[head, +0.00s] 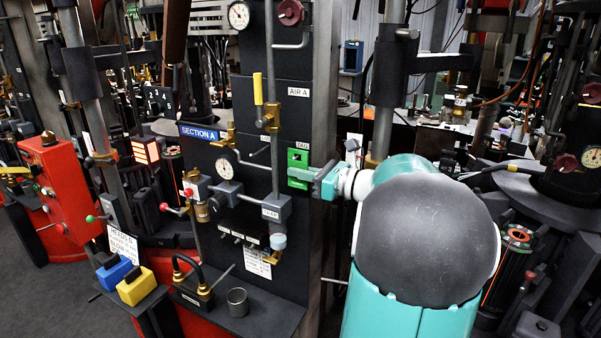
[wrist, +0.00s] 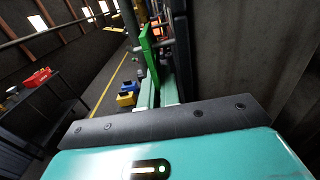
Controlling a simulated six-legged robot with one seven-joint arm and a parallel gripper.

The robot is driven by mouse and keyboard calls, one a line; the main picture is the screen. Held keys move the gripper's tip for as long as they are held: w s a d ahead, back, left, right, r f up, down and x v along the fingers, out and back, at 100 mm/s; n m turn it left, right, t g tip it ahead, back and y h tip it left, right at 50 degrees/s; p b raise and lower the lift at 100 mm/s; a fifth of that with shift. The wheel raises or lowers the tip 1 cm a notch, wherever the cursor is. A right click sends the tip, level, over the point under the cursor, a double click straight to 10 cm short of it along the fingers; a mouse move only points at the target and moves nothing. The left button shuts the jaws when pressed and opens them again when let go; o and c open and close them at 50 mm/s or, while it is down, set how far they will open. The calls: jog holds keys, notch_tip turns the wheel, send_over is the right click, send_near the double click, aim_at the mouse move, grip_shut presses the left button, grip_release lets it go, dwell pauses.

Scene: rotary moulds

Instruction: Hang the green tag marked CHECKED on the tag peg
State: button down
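The green tag (head: 298,158) is upright in front of the dark panel's right part, with white marking on its face too small to read. My gripper (head: 308,175) reaches in from the right, its teal fingers across the tag's middle. In the wrist view the tag (wrist: 149,45) shows edge-on between the fingertips of my gripper (wrist: 155,78), and the fingers look shut on it. A small white label (head: 302,146) is just above the tag. I cannot make out the tag peg; the tag or fingers may hide it.
The panel carries a yellow-handled valve (head: 258,90), gauges, pipes and a SECTION A sign (head: 199,132). Below are a shelf with a metal cup (head: 237,301) and a black padlock-like piece (head: 190,280), plus blue and yellow blocks (head: 136,286). A grey post stands close right of the panel.

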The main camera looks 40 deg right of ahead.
jog(key=c, duration=1.6)
grip_release()
jog(key=shift+o, duration=0.2)
jog(key=shift+d, duration=0.1)
jog(key=shift+s, duration=0.1)
jog(key=v, duration=1.3)
jog(key=shift+s, duration=0.35)
jog(key=shift+r, duration=0.1)
